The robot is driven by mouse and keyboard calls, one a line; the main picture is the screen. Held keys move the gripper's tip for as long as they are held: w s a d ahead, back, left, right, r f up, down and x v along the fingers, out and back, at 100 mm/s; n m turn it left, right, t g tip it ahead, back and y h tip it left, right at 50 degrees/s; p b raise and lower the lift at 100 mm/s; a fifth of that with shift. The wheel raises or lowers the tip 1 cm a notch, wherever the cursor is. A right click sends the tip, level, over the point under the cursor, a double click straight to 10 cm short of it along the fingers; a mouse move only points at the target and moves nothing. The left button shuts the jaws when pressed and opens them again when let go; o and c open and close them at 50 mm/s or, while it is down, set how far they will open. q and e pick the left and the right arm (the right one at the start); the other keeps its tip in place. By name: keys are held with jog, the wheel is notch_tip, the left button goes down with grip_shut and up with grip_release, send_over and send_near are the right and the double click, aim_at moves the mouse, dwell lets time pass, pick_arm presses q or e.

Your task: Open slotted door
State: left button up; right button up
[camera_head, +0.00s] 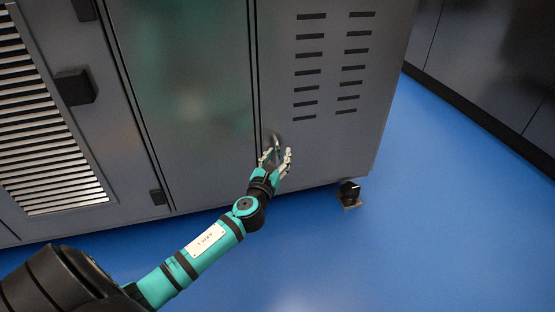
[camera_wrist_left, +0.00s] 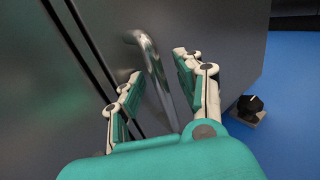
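The slotted door (camera_head: 335,45) is a dark grey panel with two columns of black slots, at the right end of the cabinet in the head view. It looks closed. Its metal bar handle (camera_head: 277,143) is at the door's lower left edge, and the handle (camera_wrist_left: 152,62) shows larger in the left wrist view. My left gripper (camera_head: 275,157) is at the handle. In the left wrist view its open fingers (camera_wrist_left: 158,68) stand on either side of the bar, with gaps visible. My right gripper is not in view.
A cabinet foot (camera_head: 349,194) stands at the lower right corner. Left of the slotted door are a plain panel (camera_head: 185,90) and a louvred panel (camera_head: 50,130) with black hinges. Blue floor (camera_head: 430,220) is free to the right, up to another dark cabinet (camera_head: 490,60).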

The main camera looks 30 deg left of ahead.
pick_arm(q)
grip_shut()
dwell(0.7)
